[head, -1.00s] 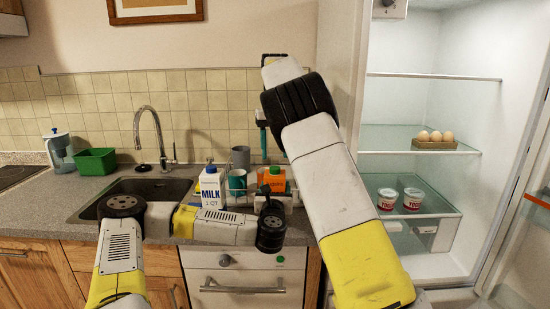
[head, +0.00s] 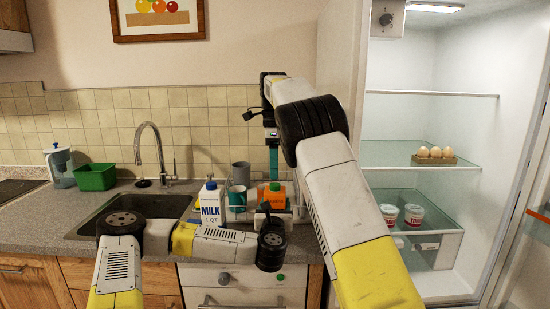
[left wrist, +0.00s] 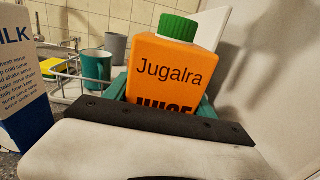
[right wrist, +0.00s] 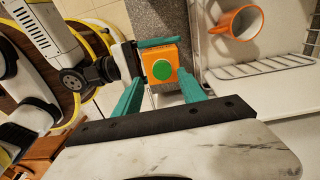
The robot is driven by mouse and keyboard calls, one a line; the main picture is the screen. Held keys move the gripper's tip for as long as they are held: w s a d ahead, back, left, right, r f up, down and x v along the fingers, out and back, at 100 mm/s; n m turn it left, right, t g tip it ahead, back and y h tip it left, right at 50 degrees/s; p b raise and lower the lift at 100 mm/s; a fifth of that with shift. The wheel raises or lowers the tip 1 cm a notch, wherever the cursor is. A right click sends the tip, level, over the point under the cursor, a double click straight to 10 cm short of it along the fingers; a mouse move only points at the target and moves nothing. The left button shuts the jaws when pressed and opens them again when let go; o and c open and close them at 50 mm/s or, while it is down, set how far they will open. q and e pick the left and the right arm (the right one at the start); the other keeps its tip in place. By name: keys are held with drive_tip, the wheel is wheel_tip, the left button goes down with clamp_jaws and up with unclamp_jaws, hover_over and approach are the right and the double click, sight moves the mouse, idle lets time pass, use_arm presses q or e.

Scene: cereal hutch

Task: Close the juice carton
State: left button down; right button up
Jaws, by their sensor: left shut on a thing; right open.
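The orange juice carton (head: 276,196) stands upright by the wire rack at the counter's front edge. In the left wrist view the carton (left wrist: 165,70) has a green screw cap (left wrist: 178,27) on its top. My left gripper (left wrist: 165,100) is shut on the carton, a teal finger at each side. My right gripper (head: 272,160) points down above the carton. In the right wrist view its open teal fingers (right wrist: 158,92) are apart, with the green cap (right wrist: 162,70) between and beyond them. I cannot tell how tightly the cap sits.
The milk carton (head: 210,203) stands just left of the juice. A teal cup (head: 237,197) and a grey cup (head: 240,172) are close behind. The sink (head: 130,205) lies left; the open fridge (head: 420,210) is on the right.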

sight(275, 184)
drive_tip(key=n, duration=0.7)
drive_tip(key=shift+r, duration=0.2)
drive_tip(key=n, duration=0.5)
drive_tip(key=shift+r, duration=0.2)
drive_tip(key=n, duration=0.4)
drive_tip(key=shift+r+n, duration=0.2)
drive_tip(key=shift+n, duration=0.1)
drive_tip(key=n, duration=0.4)
drive_tip(key=r+n, duration=0.1)
drive_tip(key=n, duration=0.6)
drive_tip(key=shift+d+r, duration=0.1)
drive_tip(key=shift+r, duration=0.1)
drive_tip(key=n, duration=0.4)
drive_tip(key=shift+r, duration=0.3)
drive_tip(key=shift+f, duration=4)
